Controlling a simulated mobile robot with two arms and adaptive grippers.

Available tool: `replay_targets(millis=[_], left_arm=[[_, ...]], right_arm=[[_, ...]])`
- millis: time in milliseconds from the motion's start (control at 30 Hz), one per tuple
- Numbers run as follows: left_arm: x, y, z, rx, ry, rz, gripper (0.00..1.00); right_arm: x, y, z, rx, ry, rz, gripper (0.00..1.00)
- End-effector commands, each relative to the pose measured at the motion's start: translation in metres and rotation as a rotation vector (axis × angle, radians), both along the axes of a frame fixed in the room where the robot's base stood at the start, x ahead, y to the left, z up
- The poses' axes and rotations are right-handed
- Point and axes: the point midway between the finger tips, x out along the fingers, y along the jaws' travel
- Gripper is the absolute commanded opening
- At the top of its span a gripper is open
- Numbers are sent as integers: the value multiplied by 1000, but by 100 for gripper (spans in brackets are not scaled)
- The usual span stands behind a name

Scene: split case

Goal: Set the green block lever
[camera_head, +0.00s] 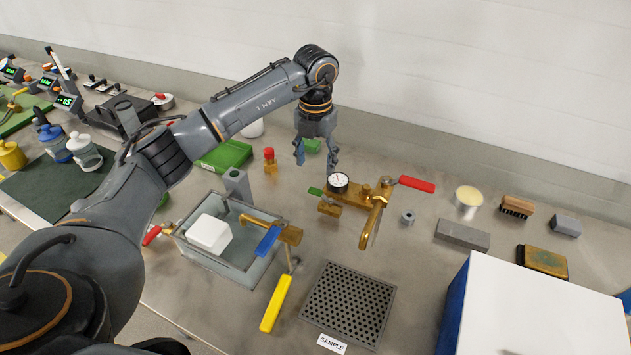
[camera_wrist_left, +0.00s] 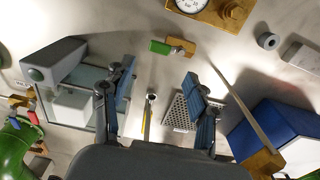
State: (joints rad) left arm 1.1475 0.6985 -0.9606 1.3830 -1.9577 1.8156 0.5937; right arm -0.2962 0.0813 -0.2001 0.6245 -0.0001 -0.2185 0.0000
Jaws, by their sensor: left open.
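The green lever (camera_head: 315,191) is a short green handle on a small brass block valve (camera_head: 329,208), below the round dial gauge (camera_head: 339,181) on the brass assembly. In the left wrist view the green lever (camera_wrist_left: 160,47) points left from its brass body (camera_wrist_left: 181,46). My left gripper (camera_head: 316,165) is open and empty above and behind the gauge. In the wrist view its two fingers (camera_wrist_left: 157,82) are spread apart, with the green lever beyond the fingertips and not touched. My right gripper is not in view.
A red lever (camera_head: 417,184) sits right of the gauge, with a brass spout (camera_head: 371,225) below. A blue lever (camera_head: 268,240) and yellow lever (camera_head: 275,303) stand by a glass-walled basin (camera_head: 246,262). A perforated mat (camera_head: 390,290) and white-topped box (camera_head: 540,310) lie nearer.

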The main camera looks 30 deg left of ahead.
Motion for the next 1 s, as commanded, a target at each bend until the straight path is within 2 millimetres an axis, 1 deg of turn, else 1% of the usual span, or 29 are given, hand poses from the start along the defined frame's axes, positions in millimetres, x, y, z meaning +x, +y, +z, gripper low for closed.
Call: replay_targets(millis=[33,200,300,400,567,800,833,867,900,967,1000], left_arm=[[-1,0,-10,0,6,0,58],[-1,0,-44,0,4,2,58],[-1,-1,-60,-1,4,0,58],[0,0,-71,0,2,1,58],[0,0,-80,-1,0,1,58],[0,0,-81,0,0,1,58],[0,0,-81,0,0,1,56],[0,0,-81,0,0,1,50],[0,0,-81,0,0,1,42],[0,0,-81,0,0,1,30],[0,0,-81,0,0,1,22]], right_arm=[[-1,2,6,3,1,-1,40],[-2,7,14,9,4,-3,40],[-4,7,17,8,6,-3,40],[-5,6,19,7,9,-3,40],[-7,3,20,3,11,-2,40],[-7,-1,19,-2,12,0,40],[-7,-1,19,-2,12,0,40],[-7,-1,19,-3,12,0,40],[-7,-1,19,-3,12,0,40],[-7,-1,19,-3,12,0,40],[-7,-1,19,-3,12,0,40]])
